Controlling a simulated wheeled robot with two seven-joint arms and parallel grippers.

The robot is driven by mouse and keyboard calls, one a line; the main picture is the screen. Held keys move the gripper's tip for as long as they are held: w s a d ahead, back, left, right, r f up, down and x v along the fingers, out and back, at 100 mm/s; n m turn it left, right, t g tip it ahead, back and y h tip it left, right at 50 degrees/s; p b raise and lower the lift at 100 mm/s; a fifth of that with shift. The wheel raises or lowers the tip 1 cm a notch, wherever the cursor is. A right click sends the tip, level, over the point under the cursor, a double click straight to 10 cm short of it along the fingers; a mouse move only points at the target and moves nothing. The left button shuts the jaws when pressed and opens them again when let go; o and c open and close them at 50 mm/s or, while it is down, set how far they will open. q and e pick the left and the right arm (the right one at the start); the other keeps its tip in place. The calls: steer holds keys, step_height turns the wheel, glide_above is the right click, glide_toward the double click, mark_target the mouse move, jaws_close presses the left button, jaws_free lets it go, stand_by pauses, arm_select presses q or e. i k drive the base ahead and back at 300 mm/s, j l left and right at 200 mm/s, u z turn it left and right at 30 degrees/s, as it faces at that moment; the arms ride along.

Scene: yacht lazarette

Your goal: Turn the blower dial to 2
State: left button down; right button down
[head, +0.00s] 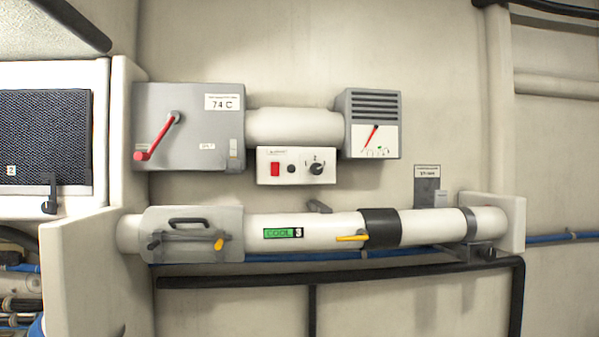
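The blower control box (296,178) is a small white panel under the white duct on the back wall. It carries a red rocker switch (275,169), a small dark knob (291,169) and a black dial (316,169) at its right. Small marks sit around the dial, with a "2" legible above it. The dial's pointer is too small to read with certainty. Neither of my grippers shows in the head view.
A grey box with a red lever (158,135) and a "74 C" label is to the left. A grey vented gauge box (374,105) is to the right. Below runs a white pipe (335,225) with a yellow handle (351,238). The space before the panel looks clear.

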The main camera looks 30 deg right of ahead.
mark_target(316, 168)
steer(key=j+z, duration=0.1)
steer(key=z, duration=1.3)
